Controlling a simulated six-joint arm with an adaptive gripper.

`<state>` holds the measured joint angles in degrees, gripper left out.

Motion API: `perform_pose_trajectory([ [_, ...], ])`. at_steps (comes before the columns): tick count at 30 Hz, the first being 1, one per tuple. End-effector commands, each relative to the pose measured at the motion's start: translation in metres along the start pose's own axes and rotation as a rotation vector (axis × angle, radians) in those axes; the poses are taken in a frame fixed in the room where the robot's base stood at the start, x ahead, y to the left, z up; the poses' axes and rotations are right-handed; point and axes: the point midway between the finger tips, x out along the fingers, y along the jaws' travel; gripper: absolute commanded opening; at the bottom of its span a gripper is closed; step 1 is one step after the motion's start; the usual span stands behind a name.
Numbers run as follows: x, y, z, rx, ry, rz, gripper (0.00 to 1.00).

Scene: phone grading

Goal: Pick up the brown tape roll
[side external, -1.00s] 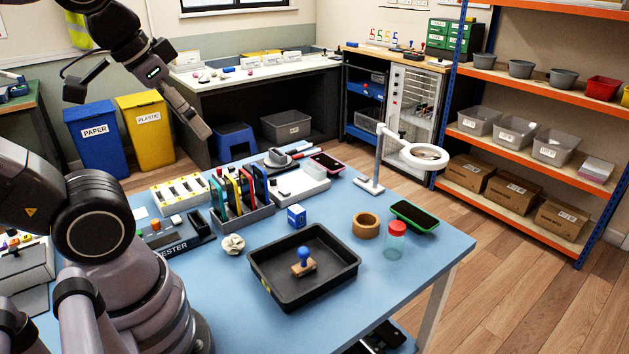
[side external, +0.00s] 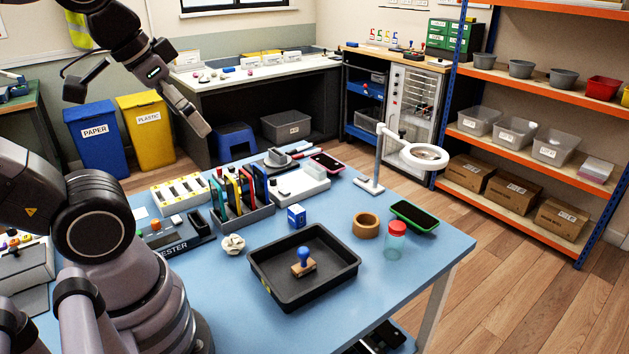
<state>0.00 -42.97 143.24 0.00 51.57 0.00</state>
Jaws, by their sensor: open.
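The brown tape roll (side external: 366,226) lies flat on the blue table, right of the middle, its hole facing up. It stands apart from the red-lidded clear jar at its right. My gripper (side external: 192,122) is raised high at the upper left, over the back left part of the table. It is open and empty, far from the tape roll. The detail of its fingers is small in this view.
A black tray (side external: 280,291) holding a blue-handled stamp (side external: 303,262) lies left of the roll. The jar (side external: 395,241), a green-cased phone (side external: 414,216) and a magnifier lamp (side external: 370,184) stand close by.

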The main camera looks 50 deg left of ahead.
Motion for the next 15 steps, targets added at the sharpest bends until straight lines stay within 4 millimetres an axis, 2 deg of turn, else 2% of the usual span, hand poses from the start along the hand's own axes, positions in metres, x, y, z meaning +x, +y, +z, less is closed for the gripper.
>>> perform_pose_trajectory([
  [5,0.006,0.005,-0.006,-0.05,-0.045,0.031,0.99],
  [8,0.02,0.015,-0.02,-0.16,-0.139,0.098,0.99],
  [11,0.042,0.029,-0.042,-0.333,-0.261,0.196,0.99],
  [15,0.083,0.041,-0.079,-0.616,-0.424,0.337,0.99],
])
